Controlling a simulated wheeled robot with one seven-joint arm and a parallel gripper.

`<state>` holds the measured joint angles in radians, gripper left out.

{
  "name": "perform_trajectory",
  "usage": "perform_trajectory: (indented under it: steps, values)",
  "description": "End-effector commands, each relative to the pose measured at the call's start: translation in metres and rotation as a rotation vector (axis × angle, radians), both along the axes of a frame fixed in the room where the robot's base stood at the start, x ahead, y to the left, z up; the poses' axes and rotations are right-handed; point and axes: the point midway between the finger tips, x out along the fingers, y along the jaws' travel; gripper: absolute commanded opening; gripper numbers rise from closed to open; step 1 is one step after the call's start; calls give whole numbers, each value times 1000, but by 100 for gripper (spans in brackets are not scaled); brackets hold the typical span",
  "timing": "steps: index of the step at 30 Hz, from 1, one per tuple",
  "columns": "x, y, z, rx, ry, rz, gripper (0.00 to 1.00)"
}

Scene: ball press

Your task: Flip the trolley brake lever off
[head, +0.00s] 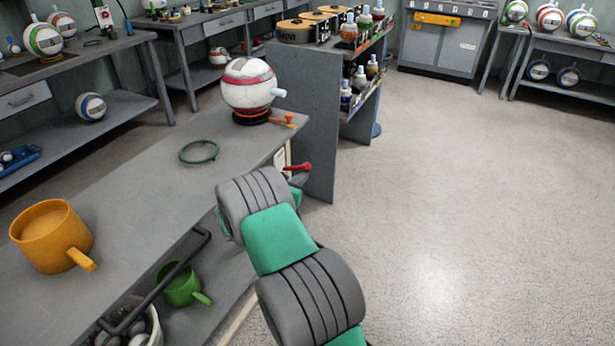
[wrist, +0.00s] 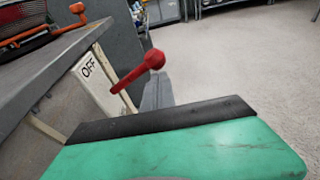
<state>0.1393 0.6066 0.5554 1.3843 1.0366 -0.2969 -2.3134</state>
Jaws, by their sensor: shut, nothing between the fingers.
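In the wrist view the lever (wrist: 138,73) has a round knob and slants up to the right from a pale plate (wrist: 95,82) marked OFF. The OFF mark is left of the lever. The grey trolley (head: 130,190) stands at the left. My gripper (head: 299,180) is shut and empty, with its grey tips close to the lever. In the wrist view the gripper tips (wrist: 157,93) show just right of the lever's shaft; whether they touch it I cannot tell. My wrist hides part of the trolley's edge.
On the trolley top are an orange pot (head: 52,236), a green ring (head: 199,152) and a ball (head: 249,86) on a stand with an orange tool (head: 283,121) beside it. A grey shelf unit (head: 300,110) stands behind. The floor (head: 450,190) at right is clear.

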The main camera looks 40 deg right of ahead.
Motion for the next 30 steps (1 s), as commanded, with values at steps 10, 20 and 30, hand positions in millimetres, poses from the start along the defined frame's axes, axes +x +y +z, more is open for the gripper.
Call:
perform_trajectory:
  steps: [10,20,30]
  values:
    - [3,3,5,-1,-5,4,0]
    - [3,5,7,-3,-7,5,0]
    - [-21,56,18,1,0,8,0]
